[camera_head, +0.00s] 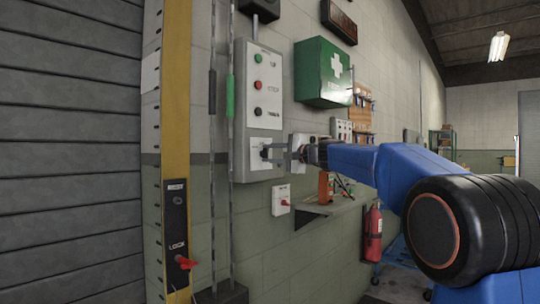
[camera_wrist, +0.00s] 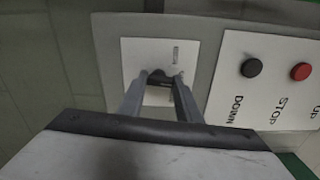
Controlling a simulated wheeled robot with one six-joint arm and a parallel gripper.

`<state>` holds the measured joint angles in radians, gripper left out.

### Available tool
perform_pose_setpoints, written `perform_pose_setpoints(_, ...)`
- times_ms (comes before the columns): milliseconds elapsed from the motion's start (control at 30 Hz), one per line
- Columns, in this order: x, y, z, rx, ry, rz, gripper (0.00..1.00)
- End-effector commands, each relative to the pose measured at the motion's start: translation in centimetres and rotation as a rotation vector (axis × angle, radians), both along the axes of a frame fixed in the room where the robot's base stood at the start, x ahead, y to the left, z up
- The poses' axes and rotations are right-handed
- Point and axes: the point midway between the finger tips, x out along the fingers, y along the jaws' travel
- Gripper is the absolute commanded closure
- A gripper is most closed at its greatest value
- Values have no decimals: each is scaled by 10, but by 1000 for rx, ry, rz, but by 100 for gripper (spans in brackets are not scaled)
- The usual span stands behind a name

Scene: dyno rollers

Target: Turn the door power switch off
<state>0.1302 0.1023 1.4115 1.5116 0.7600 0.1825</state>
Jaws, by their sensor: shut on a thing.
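A grey control box (camera_head: 243,75) on the wall carries a white plate at its lower end, with a dark switch knob (camera_head: 264,153) on it. I take this for the door power switch; its label is too small to read. My gripper (camera_head: 270,153) reaches in from the right, its two fingers closed on the knob. In the wrist view, my gripper (camera_wrist: 158,84) has its fingers on either side of the dark knob (camera_wrist: 157,76), in front of the white plate (camera_wrist: 140,54). The fingers partly hide the knob, so its exact angle cannot be told.
Green, red and black buttons sit above the switch; the wrist view shows DOWN (camera_wrist: 251,68) and STOP (camera_wrist: 300,72) beside it. Below is a small white box with a red switch (camera_head: 284,202).

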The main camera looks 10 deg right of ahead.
Motion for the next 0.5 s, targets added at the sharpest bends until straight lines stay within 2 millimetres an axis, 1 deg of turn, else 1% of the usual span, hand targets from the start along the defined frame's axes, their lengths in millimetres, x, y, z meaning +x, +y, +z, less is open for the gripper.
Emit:
perform_pose_setpoints(200,0,0,-2,-62,-41,1,91)
perform_pose_setpoints(500,0,0,-2,-83,-57,1,91)
